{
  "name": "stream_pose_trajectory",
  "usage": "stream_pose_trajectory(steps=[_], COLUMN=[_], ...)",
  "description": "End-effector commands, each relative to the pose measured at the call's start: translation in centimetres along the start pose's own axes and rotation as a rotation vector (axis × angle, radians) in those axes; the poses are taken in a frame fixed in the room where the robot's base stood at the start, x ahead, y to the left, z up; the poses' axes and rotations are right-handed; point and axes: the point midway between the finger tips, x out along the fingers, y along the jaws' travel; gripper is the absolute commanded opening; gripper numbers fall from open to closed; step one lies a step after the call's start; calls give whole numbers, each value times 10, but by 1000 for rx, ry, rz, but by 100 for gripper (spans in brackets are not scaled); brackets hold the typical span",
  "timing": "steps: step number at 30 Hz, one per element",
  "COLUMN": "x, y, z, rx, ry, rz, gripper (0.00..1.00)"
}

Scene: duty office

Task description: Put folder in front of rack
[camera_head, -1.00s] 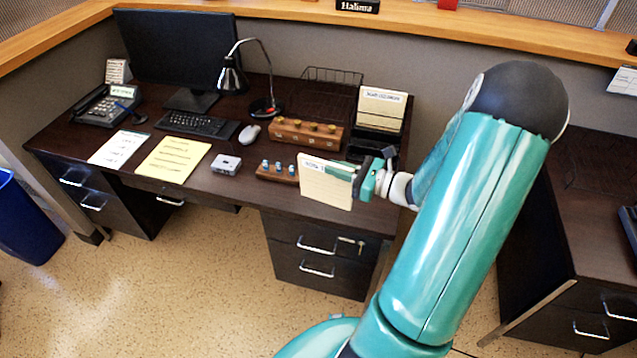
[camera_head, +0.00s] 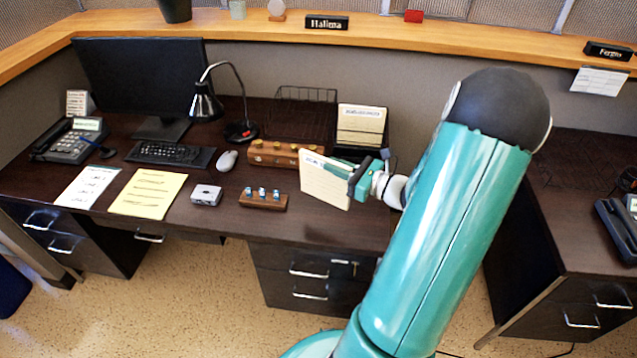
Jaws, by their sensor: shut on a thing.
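My gripper (camera_head: 358,178) is shut on a cream folder (camera_head: 325,183) by its right side. The folder hangs upright, a little tilted, over the front right part of the dark desk (camera_head: 232,222). I cannot tell whether its lower edge touches the desk. A black rack (camera_head: 347,153) with cream folders (camera_head: 360,125) in it stands at the back right of the desk, behind the held folder. My gripper and the folder hide the rack's lower front. The gripper's fingertips are partly hidden by the folder.
A wooden block with knobs (camera_head: 272,154) and a small wooden holder (camera_head: 263,200) stand left of the folder. A wire basket (camera_head: 303,113) is behind. Lamp (camera_head: 206,104), mouse (camera_head: 227,160), grey box (camera_head: 206,194) and yellow sheet (camera_head: 148,192) lie farther left.

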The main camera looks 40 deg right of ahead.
Motion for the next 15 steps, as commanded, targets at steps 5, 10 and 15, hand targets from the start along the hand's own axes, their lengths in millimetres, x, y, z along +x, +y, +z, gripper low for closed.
stream_pose_trajectory(steps=[5,10,15], x=[30,49,59], y=[-8,-13,-16], z=[-31,-52,-63], rx=[5,2,1], ry=[-2,-1,-2], rz=[2,1,2], gripper=[0,0,0])
